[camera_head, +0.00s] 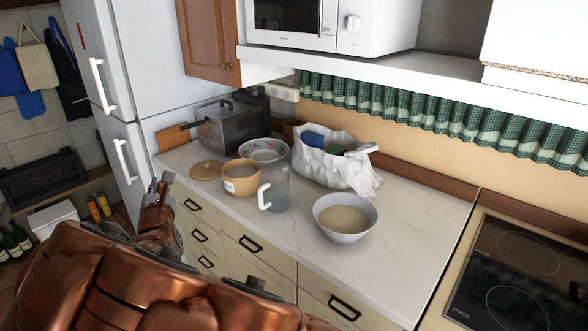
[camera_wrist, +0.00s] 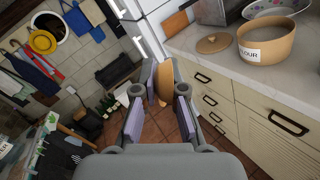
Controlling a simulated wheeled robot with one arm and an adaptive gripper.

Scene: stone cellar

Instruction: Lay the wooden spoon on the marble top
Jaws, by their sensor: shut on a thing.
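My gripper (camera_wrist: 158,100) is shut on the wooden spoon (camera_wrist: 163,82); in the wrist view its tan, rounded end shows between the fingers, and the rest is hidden.
On the marble top stand a flour pot (camera_head: 241,180), a round wooden lid (camera_head: 207,170), a glass jug (camera_head: 276,192), a patterned bowl (camera_head: 263,150), a white bag (camera_head: 322,165) and a bowl of pale contents (camera_head: 345,220). Bare marble lies at the front and right. A hob (camera_head: 520,270) is right.

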